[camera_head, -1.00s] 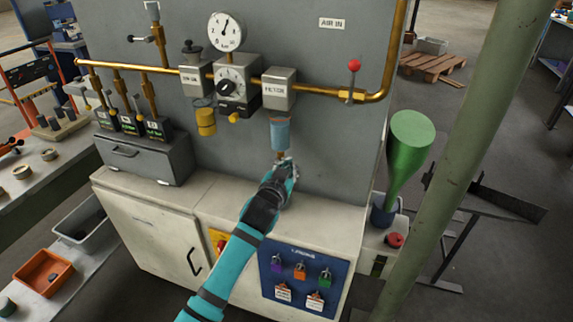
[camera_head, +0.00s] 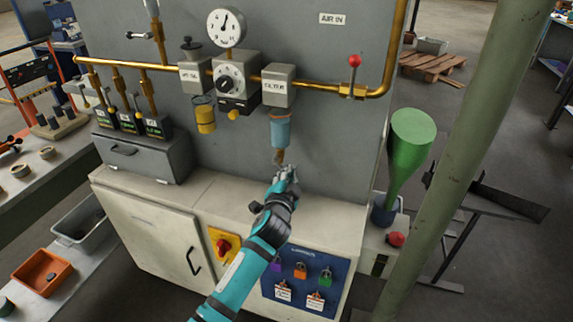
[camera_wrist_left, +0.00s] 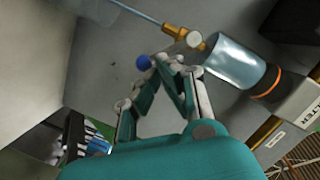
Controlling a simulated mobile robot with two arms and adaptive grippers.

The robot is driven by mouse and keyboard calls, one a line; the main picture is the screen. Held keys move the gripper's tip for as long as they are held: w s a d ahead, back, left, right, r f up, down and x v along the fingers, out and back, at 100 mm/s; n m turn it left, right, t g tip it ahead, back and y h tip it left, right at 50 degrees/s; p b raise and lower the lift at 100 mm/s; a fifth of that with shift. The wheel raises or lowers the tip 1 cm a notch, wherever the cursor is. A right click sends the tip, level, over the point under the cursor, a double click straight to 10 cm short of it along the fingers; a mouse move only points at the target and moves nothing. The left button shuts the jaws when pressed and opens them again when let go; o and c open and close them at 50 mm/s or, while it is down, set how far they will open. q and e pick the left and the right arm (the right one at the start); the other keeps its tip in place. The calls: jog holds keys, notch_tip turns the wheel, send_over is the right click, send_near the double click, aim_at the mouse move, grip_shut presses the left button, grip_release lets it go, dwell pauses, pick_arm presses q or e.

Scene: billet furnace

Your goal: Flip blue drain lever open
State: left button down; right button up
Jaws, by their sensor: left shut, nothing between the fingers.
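The filter's translucent blue bowl (camera_head: 280,130) hangs under the grey filter block (camera_head: 278,92), with a brass drain fitting (camera_head: 281,157) at its lower end. In the left wrist view the bowl (camera_wrist_left: 238,62) and brass drain (camera_wrist_left: 178,32) lie beyond my fingers. A blue ball knob (camera_wrist_left: 143,62) shows right at the fingertips; whether they touch it is unclear, and the lever's stem is mostly hidden. My left gripper (camera_head: 288,173) is just below the drain, and its fingers (camera_wrist_left: 165,64) are shut with nothing between them. My right gripper is out of view.
A white cabinet top (camera_head: 325,210) lies below, with a blue padlock panel (camera_head: 305,280) on its front. A brass pipe (camera_head: 325,88) with a red-knobbed valve (camera_head: 354,62) runs above. A green funnel (camera_head: 408,145) stands at right.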

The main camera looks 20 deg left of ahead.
pick_arm(q)
jog(key=f+m+b, duration=0.1)
jog(key=m, duration=0.1)
jog(key=a+m+b, duration=0.1)
jog(key=m, duration=0.1)
jog(key=f+m+t+y+b, duration=0.1)
jog(key=m, duration=0.1)
jog(key=shift+a+f, duration=0.35)
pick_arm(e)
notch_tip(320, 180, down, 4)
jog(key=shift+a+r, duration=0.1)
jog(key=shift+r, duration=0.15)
